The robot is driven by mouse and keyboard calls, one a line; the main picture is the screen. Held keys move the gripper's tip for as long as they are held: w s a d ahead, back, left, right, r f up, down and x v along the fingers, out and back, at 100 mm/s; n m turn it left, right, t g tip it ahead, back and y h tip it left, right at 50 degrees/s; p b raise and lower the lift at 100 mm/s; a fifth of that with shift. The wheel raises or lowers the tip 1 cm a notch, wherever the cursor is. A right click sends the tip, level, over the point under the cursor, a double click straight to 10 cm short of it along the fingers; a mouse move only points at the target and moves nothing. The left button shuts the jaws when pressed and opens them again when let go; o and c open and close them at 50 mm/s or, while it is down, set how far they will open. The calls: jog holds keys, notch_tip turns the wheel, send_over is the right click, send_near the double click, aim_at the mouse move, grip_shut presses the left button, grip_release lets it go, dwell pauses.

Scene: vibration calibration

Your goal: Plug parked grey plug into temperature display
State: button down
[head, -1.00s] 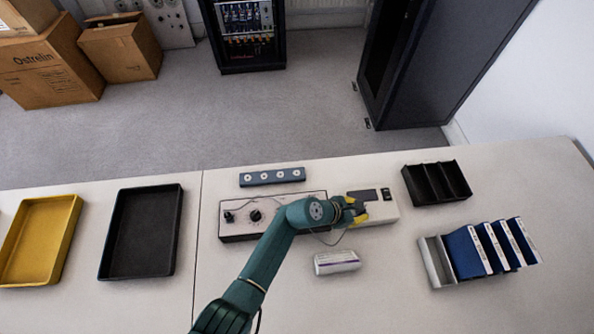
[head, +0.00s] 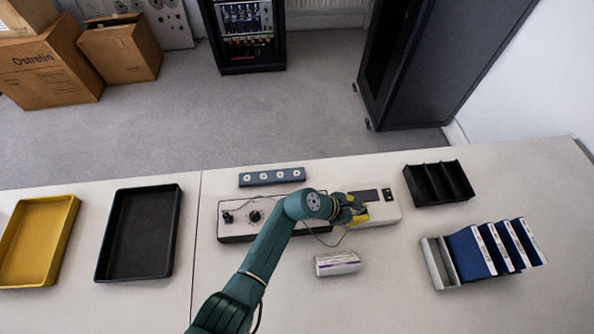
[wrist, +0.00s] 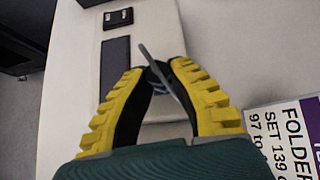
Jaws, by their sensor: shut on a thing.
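The temperature display appears to be the white box (head: 386,213) with a dark screen, right of a control box. In the wrist view its pale casing (wrist: 160,25) shows a dark screen (wrist: 115,66) and a small black socket-like part (wrist: 118,18). My gripper (head: 360,209) is over the left part of this box. In the wrist view my gripper (wrist: 156,68) is shut on a thin grey piece (wrist: 151,58), seemingly the grey plug, tilted and mostly hidden between the fingertips. It appears apart from the black part. A thin cable (head: 342,240) hangs from the gripper.
A control box (head: 232,228) with knobs stands left of the display, partly behind my arm. A blue strip (head: 272,177) lies behind it. A labelled white box (head: 337,263) lies in front. A black divided tray (head: 437,184) and blue folders (head: 467,255) stand right.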

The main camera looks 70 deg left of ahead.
jog(key=shift+a+m+g+h+b, duration=0.15)
jog(key=shift+m+g+h+b, duration=0.35)
jog(key=shift+m+h+b, duration=0.85)
dwell(0.4)
jog(key=shift+w+a+m+g+h+b, duration=0.1)
jog(key=shift+m+g+h+b, duration=0.5)
jog(key=shift+m+b, duration=0.85)
jog(key=shift+w+m+g+h+b, duration=0.1)
jog(key=shift+m+g+h+b, duration=0.45)
jog(key=shift+b, duration=1.6)
jog(key=c, duration=1)
grip_release()
jog(key=shift+c, duration=0.2)
jog(key=shift+s+r, duration=0.1)
jog(key=p+v, duration=0.3)
jog(key=v, duration=0.2)
jog(key=shift+p, duration=0.4)
jog(key=shift+a, duration=0.1)
